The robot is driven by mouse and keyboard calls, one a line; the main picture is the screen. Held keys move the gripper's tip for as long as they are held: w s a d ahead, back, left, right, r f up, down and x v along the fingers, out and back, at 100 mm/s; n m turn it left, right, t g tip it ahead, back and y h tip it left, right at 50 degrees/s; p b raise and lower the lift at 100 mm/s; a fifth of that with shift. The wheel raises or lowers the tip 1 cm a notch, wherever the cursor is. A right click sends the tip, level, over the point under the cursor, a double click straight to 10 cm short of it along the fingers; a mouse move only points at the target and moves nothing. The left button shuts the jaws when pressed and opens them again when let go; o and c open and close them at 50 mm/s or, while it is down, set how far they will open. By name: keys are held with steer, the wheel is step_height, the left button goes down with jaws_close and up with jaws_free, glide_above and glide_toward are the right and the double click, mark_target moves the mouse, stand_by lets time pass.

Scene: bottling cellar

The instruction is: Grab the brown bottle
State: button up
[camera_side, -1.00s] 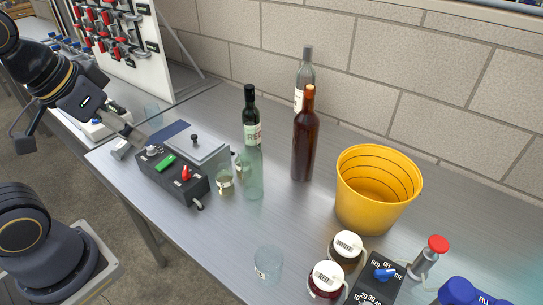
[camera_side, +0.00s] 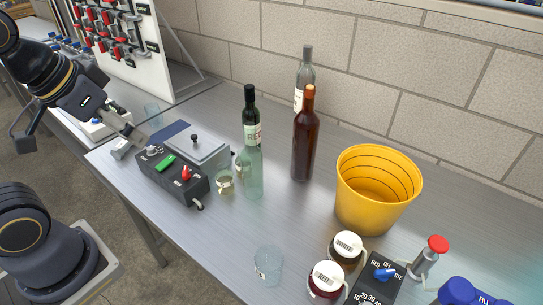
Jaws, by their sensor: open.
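The brown bottle (camera_side: 304,143) stands upright on the metal bench, left of a yellow bucket. A clear bottle with a pale label (camera_side: 305,72) stands just behind it and is partly hidden by it. My gripper (camera_side: 128,142) is at the left, by the bench's left end near a grey control box. It is open, and it is well apart from the brown bottle. Its fingers are small in this view.
A dark green bottle (camera_side: 251,118), a clear green bottle (camera_side: 253,174) and a small jar (camera_side: 224,182) stand between the control box (camera_side: 170,178) and the brown bottle. The yellow bucket (camera_side: 365,208) is to its right. A glass (camera_side: 268,265) and lidded jars (camera_side: 327,280) stand in front.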

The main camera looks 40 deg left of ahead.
steer(key=w+r+n+t, duration=0.1)
steer(key=w+r+n, duration=0.2)
steer(key=w+r, duration=0.7)
steer(key=w+d+r+n+y, duration=0.1)
steer(key=w+d+r, duration=0.1)
steer(key=w, duration=0.5)
steer(key=w+d+r, duration=0.2)
steer(key=w+r, duration=0.1)
steer(key=w, duration=0.3)
steer(key=m, duration=0.2)
glide_above(309, 100)
steer(key=s+d, duration=0.1)
steer(key=s, duration=0.5)
step_height(309, 100, down, 10)
steer(key=shift+g, duration=0.4)
steer(key=x, duration=0.9)
steer(key=shift+w+f, duration=0.2)
steer(key=shift+f, duration=0.05)
steer(key=x, duration=0.5)
steer(key=shift+w+a+f, duration=0.1)
steer(key=shift+a+f, duration=0.15)
steer(key=shift+f, duration=0.1)
